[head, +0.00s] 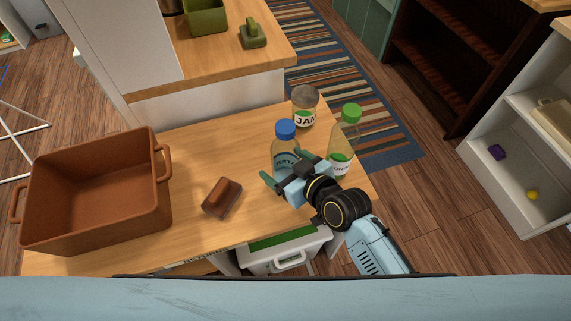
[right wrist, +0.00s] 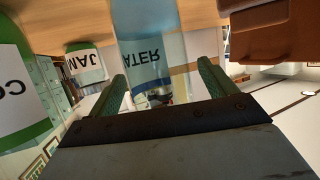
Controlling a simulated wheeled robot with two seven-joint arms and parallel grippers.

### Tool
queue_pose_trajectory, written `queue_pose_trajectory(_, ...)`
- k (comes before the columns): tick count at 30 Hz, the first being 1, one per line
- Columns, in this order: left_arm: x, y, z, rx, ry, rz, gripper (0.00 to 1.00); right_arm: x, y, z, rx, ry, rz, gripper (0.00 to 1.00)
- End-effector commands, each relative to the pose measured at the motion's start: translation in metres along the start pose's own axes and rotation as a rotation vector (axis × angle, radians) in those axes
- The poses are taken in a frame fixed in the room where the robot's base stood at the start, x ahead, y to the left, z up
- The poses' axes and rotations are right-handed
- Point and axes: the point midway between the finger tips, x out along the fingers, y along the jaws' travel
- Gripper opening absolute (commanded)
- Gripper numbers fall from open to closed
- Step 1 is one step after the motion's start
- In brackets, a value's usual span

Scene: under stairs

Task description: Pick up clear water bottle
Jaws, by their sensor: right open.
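The clear water bottle (head: 285,149) has a blue cap and stands upright near the right side of the wooden table. In the right wrist view the bottle (right wrist: 150,50), with part of the word "WATER" on its label, shows upside down between the two green fingers. My right gripper (head: 293,173) is open, with a finger on either side of the bottle; it also shows in the right wrist view (right wrist: 163,88). I cannot tell whether either finger touches the bottle. The gripper hides its lower part in the head view. My left gripper is not in view.
A green-capped bottle (head: 343,140) stands close to the right of the gripper, with a jam jar (head: 305,105) behind. A brown block-like object (head: 222,197) and a large brown pot (head: 97,207) are to the left. The back left tabletop is clear.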

Motion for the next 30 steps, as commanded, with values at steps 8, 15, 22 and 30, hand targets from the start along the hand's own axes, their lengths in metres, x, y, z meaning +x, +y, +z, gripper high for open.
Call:
queue_pose_trajectory(8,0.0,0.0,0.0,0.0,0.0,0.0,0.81,-0.001,0.0,0.0,0.0,0.0,0.0,0.62)
queue_pose_trajectory(15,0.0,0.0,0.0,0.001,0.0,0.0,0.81,-0.001,0.0,0.0,0.0,0.0,0.0,0.31)
queue_pose_trajectory(22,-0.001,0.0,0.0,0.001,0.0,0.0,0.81,-0.001,0.0,-0.002,0.0,0.002,0.001,0.31)
queue_pose_trajectory(30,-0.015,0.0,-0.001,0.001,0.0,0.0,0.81,-0.017,0.0,-0.042,-0.002,0.005,0.001,0.31)
